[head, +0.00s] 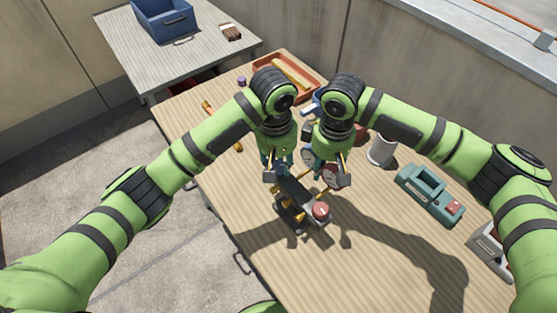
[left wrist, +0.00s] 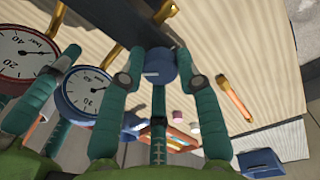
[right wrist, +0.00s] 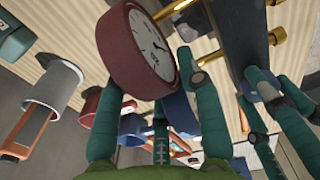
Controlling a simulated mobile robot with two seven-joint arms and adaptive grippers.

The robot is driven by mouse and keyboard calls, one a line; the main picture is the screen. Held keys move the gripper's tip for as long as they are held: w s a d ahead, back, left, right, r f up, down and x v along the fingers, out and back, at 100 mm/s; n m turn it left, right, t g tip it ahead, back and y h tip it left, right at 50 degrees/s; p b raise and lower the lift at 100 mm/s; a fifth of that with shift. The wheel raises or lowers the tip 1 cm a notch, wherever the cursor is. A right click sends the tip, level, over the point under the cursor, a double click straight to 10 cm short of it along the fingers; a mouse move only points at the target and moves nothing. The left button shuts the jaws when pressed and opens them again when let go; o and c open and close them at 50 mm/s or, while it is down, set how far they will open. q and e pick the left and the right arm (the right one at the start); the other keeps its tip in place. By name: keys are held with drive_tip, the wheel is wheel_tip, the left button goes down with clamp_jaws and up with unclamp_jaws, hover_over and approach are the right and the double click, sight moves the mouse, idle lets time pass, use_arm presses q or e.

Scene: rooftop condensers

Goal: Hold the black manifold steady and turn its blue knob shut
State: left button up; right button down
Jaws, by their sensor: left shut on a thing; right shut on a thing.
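The black manifold (head: 294,192) stands over the wooden table, with brass fittings, a red knob (head: 321,211) and a red gauge (head: 333,177) and a blue gauge (left wrist: 85,92). My left gripper (head: 281,175) is shut on the blue knob (left wrist: 158,66), which sits between its fingertips at the manifold's edge in the left wrist view. My right gripper (head: 328,170) is shut with its fingers on either side of the red gauge, which also fills the upper middle of the right wrist view (right wrist: 135,50). The exact finger contact there is partly hidden. In the head view the grippers hide the blue knob.
A grey mug (head: 381,151) and a teal tool (head: 430,192) stand to the right. A red tray (head: 262,69) lies at the back. A blue crate (head: 163,20) is on a second table. The table's front right is mostly clear.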

use_arm(q)
drive_tip(key=shift+s+d, duration=0.1)
drive_tip(key=m, duration=0.4)
drive_tip(key=shift+m, duration=0.4)
drive_tip(key=m, duration=0.4)
drive_tip(key=shift+f+m+g, duration=0.1)
drive_tip(key=shift+m+g, duration=0.2)
drive_tip(key=m, duration=0.4)
drive_tip(key=shift+m, duration=2.2)
drive_tip(key=o, duration=1.2)
drive_tip(key=shift+c, duration=0.2)
